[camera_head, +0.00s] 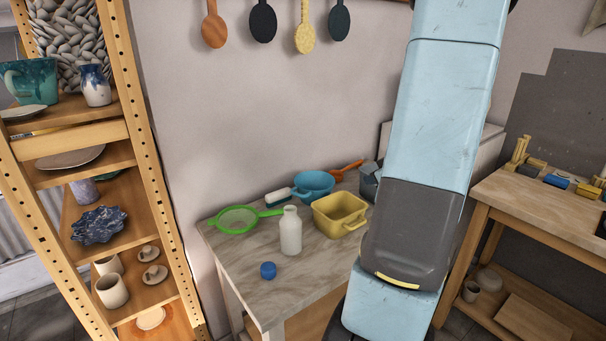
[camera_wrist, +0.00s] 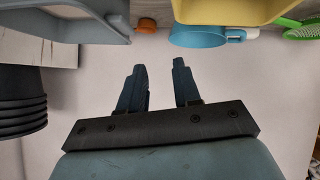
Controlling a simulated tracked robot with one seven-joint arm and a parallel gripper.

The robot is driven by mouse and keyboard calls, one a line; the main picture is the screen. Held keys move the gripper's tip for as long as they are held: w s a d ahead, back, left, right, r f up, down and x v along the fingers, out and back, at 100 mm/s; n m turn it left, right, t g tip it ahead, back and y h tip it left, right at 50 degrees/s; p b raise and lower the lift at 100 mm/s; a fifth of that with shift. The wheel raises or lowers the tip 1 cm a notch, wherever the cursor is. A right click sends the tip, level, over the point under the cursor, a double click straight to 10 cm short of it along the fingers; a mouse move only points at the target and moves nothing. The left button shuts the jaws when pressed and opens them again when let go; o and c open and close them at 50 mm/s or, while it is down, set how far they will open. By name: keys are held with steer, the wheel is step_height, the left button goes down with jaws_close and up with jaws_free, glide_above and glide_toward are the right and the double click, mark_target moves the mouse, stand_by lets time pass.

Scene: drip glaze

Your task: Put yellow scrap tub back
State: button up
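The yellow scrap tub (camera_head: 341,214) stands upright on the small marble-topped table (camera_head: 262,302), with its handle toward the front right. It looks empty. In the wrist view, the tub (camera_wrist: 215,9) shows at the top edge and is cut off by the frame. My gripper (camera_wrist: 159,66) is open, with a clear gap between its two dark fingers and nothing in it. The fingers are apart from the tub. In the head view, my arm hides the gripper and the right part of the table.
Beside the tub are a blue pan (camera_head: 314,184), white bottle (camera_head: 290,231), green strainer (camera_head: 237,219), blue cap (camera_head: 268,270) and grey container (camera_head: 369,184). A wooden shelf (camera_head: 140,130) of pottery stands left. A workbench (camera_head: 541,208) is right. Dark stacked pots (camera_wrist: 20,100) show in the wrist view.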

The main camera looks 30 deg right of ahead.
steer(key=a+r+m+g+h, duration=0.2)
steer(key=a+r+g+h, duration=0.15)
steer(key=a+r, duration=1)
steer(key=s+a+r+g+y, duration=0.1)
steer(key=s+a+r+y, duration=0.1)
steer(key=s+a, duration=0.6)
steer(key=s+a+r+g+y, duration=0.1)
steer(key=s+a+r+y, duration=0.1)
steer(key=s+a, duration=0.7)
steer(key=a+y, duration=0.1)
steer(key=a, duration=0.3)
steer(key=shift+r, duration=0.2)
